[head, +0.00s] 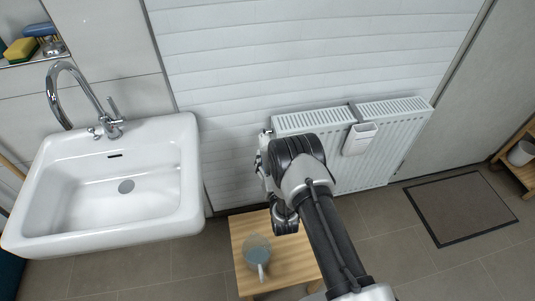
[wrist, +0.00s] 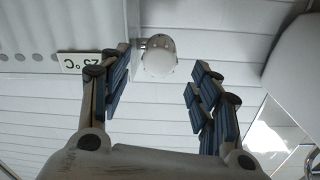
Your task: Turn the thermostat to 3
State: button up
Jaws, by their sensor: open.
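The thermostat knob (wrist: 160,57) is a white, rounded head in the upper middle of the wrist view, mounted by the radiator. My gripper (wrist: 158,88) is open, with one blue-padded finger to the left of the knob and one to the right. The fingertips are close to the knob in the picture, but I cannot tell whether they touch it. No number on the knob is readable. In the head view my arm covers most of the knob's area, and the gripper is largely hidden behind my wrist.
The white radiator (head: 399,138) hangs on the wall, with a white container (head: 359,139) hooked on it. A wooden stool (head: 297,262) with a grey mug (head: 257,251) stands below my arm. A white sink (head: 72,207) is left.

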aim_at(266, 142)
jog(key=shift+b+x, duration=0.5)
jog(key=shift+x, duration=1.6)
jog(key=c, duration=1)
jog(key=shift+c, duration=0.2)
jog(key=shift+n, duration=0.3)
jog(key=shift+d+n+y, duration=0.1)
jog(key=shift+n+y, duration=0.2)
jog(key=shift+n, duration=9.5)
